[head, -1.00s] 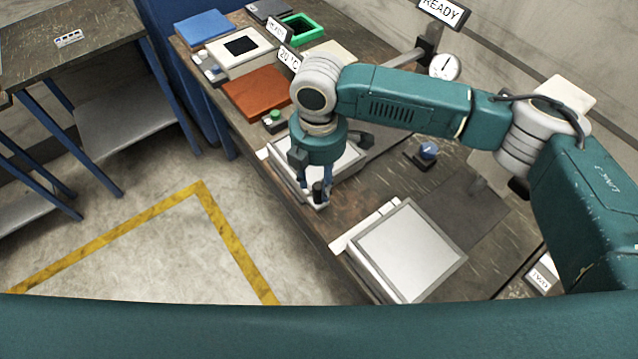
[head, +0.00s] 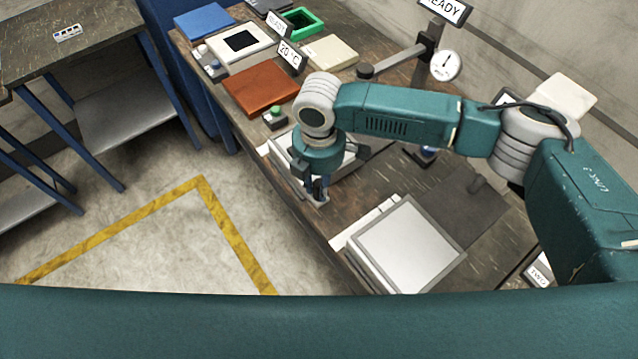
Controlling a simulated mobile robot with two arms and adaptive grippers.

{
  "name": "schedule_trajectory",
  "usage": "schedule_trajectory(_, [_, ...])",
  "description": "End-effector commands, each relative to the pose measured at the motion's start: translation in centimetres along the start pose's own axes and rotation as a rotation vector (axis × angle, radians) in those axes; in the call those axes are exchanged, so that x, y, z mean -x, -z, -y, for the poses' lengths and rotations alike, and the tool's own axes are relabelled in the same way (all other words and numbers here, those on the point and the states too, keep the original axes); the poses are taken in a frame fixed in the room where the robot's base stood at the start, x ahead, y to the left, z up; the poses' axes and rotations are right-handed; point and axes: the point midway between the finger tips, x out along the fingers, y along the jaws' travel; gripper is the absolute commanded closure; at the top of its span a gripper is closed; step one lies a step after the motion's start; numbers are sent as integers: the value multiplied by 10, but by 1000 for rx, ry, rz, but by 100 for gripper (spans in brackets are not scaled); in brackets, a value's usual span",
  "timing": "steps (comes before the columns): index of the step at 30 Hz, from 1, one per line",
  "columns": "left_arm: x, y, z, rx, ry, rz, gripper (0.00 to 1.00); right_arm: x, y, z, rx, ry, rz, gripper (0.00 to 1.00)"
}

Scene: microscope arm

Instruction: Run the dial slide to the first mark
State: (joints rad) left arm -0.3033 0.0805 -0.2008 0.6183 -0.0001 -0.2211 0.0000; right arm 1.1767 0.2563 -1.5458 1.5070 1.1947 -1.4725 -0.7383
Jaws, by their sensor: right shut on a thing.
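My right gripper (head: 318,190) points down at the front edge of a pale, low device (head: 347,163) on the long bench. It is shut on a small dark knob-like part at that edge. The fingers and wrist hide most of this part, and I cannot make out any marks by it. A round white dial (head: 446,65) is on a dark bracket and bar at the back of the bench. I cannot read its needle clearly. My left gripper is not in view.
A red-brown block (head: 261,90) and a small green-button box (head: 274,117) are left of my wrist. A grey-white panel (head: 408,244) lies at the right front. A blue knob (head: 428,153) is partly behind my forearm. Open floor lies left of the bench.

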Motion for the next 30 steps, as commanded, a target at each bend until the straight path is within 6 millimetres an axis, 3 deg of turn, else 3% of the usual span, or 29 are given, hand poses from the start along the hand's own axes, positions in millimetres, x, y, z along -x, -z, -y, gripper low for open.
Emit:
schedule_trajectory(5, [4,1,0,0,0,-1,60,2,-17,-4,-6,0,3,100])
schedule_trajectory(12, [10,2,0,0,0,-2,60,2,-83,-17,-12,0,4,100])
schedule_trajectory(18, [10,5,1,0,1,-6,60,2,-121,-25,-6,-1,3,100])
schedule_trajectory(30, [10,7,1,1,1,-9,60,2,-129,-26,-1,-1,2,100])
